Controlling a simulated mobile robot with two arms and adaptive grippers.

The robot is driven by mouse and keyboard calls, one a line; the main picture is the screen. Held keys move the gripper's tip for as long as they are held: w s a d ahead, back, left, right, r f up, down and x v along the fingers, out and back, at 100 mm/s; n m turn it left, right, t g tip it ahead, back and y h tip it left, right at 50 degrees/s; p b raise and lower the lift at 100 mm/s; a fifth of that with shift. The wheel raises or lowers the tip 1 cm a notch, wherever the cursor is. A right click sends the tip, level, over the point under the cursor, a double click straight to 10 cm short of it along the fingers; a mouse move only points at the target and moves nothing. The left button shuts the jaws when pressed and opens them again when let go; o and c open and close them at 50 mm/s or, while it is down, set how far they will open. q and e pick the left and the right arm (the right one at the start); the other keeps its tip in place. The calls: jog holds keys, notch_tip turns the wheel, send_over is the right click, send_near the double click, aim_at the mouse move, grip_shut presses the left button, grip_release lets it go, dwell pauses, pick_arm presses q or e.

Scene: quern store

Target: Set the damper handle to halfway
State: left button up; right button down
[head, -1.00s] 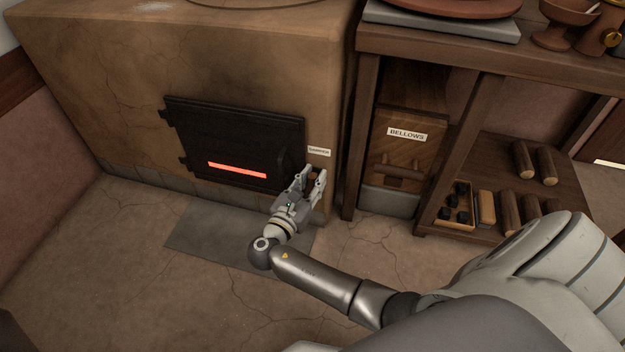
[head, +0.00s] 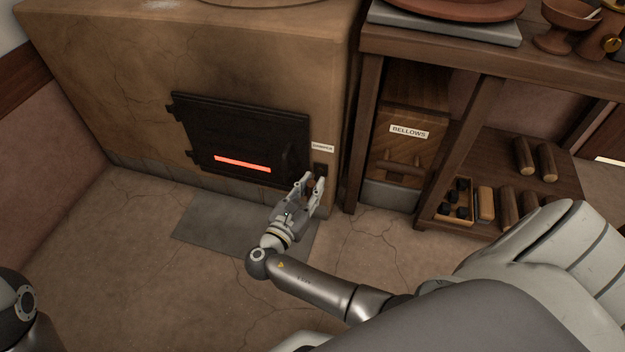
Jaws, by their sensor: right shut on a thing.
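The damper handle (head: 311,186) is a small reddish-brown piece at the lower right of the oven front, mostly hidden by my right gripper. A dark slotted plate (head: 320,170) shows just above it, under a white label reading DAMPER (head: 322,148). My right gripper (head: 312,184) is at the handle with its fingers on either side, shut on it. How far along its travel the handle stands cannot be told. My left gripper is out of view; only a piece of my left arm shows at the lower left.
The black oven door (head: 241,138) with a glowing red slot is shut, left of the damper. A wooden BELLOWS box (head: 408,150) stands right of the oven. Shelves (head: 550,180) hold logs and a coal box (head: 455,200). A grey floor plate (head: 215,228) lies before the oven.

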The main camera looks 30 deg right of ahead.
jog(key=shift+s+d, duration=0.1)
jog(key=c, duration=1.3)
grip_release()
jog(key=shift+a, duration=0.3)
jog(key=v, duration=1.1)
jog(key=shift+s, duration=0.15)
jog(key=shift+a, duration=0.15)
